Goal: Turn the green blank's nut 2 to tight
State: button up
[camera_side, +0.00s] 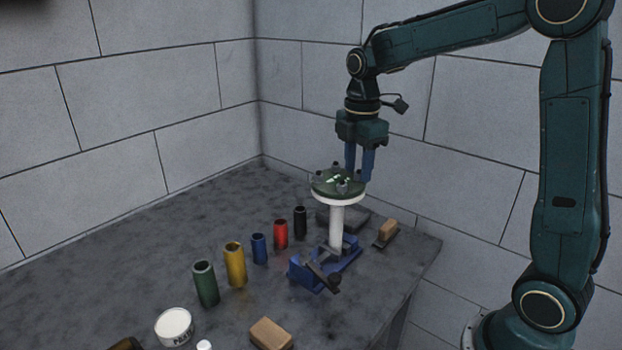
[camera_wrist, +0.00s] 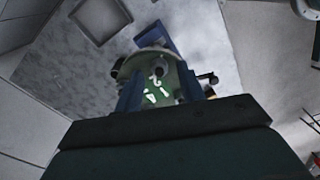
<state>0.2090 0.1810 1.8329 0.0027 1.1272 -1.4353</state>
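The green blank (camera_side: 328,187) is a round disc with pale markings, lying on the white flange at the top of an upright white pipe (camera_side: 336,228). Several dark nuts stand around its rim, one at the front (camera_side: 341,187). My gripper (camera_side: 361,178) points down over the right rear part of the blank, its blue fingers apart. In the wrist view, the green blank (camera_wrist: 170,86) shows between my fingers (camera_wrist: 160,92), with pale figures on it, one like a 2. A grey nut (camera_wrist: 158,71) shows near that figure. I cannot tell whether the fingers touch a nut.
A blue vise (camera_side: 305,277) stands at the pipe's foot. Green (camera_side: 206,287), yellow (camera_side: 235,266), blue (camera_side: 259,249), red (camera_side: 281,235) and black (camera_side: 300,223) cylinders line its left. A white tub (camera_side: 174,326), wooden block (camera_side: 271,334) and brush (camera_side: 387,233) also lie on the bench.

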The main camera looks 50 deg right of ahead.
jog(key=shift+f, duration=0.1)
jog(key=shift+c, duration=0.2)
grip_shut()
